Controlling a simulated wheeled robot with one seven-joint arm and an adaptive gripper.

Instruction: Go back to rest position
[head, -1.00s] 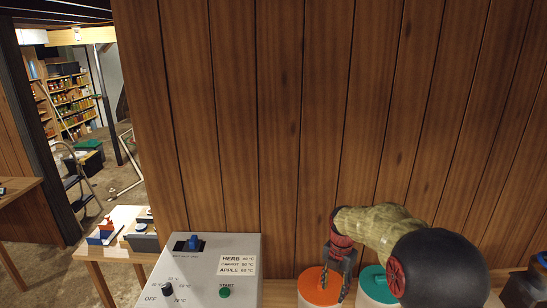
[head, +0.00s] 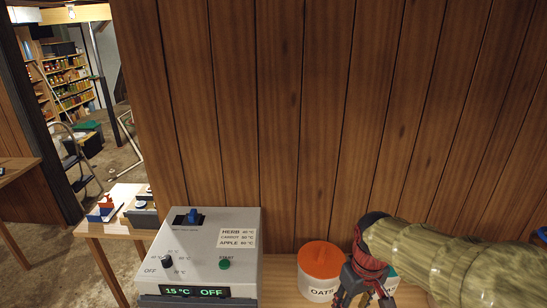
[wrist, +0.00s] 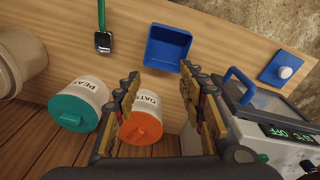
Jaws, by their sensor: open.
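My gripper (head: 366,298) is low at the right of the head view, in front of the jars, with its fingertips cut off by the bottom edge. In the wrist view my gripper (wrist: 160,85) has its two fingers spread apart, with nothing held between them. The oats jar (wrist: 151,101) with an orange lid shows partly behind the left finger; it also stands left of my gripper in the head view (head: 318,292). The peas jar (wrist: 90,91) with a teal lid is left of the oats jar; my gripper and arm mostly hide it in the head view.
A grey control box (head: 205,250) reading 15 °C OFF stands left of the jars. A blue tray (wrist: 166,50), a watch-like item (wrist: 103,42) and a blue plate with a white knob (wrist: 283,71) lie on the wooden counter (wrist: 215,40). A panelled wall (head: 285,120) rises behind.

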